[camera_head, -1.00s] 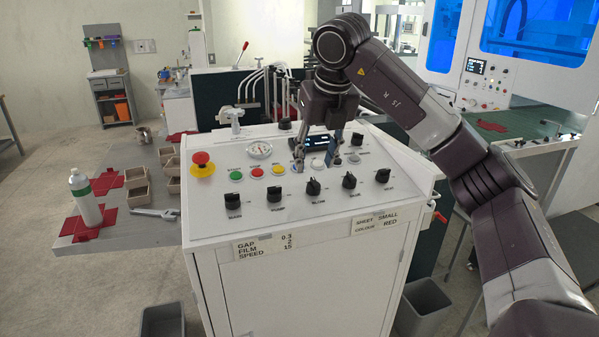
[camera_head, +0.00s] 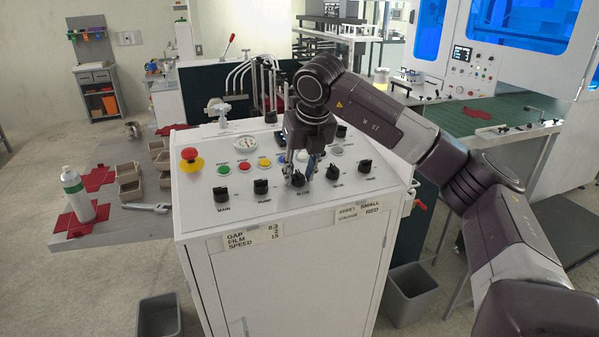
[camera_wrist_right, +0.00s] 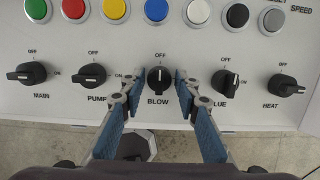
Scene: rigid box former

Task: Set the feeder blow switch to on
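The blow switch is a black rotary knob above the label BLOW, on the sloped white panel. In the right wrist view the blow knob (camera_wrist_right: 158,80) stands upright, its white mark pointing up at OFF. In the head view it (camera_head: 299,180) is partly hidden by my right gripper (camera_head: 300,174). My right gripper is open, with one blue-padded finger on each side of the knob; the fingers (camera_wrist_right: 159,88) straddle it with a gap showing on both sides. My left gripper is not in view.
The pump knob (camera_wrist_right: 92,75) and glue knob (camera_wrist_right: 225,82) flank the blow knob closely. Above is a row of buttons, including blue (camera_wrist_right: 156,9) and white (camera_wrist_right: 197,11). A red emergency stop (camera_head: 191,159) sits at the panel's left. A grey bin (camera_head: 409,293) stands right of the cabinet.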

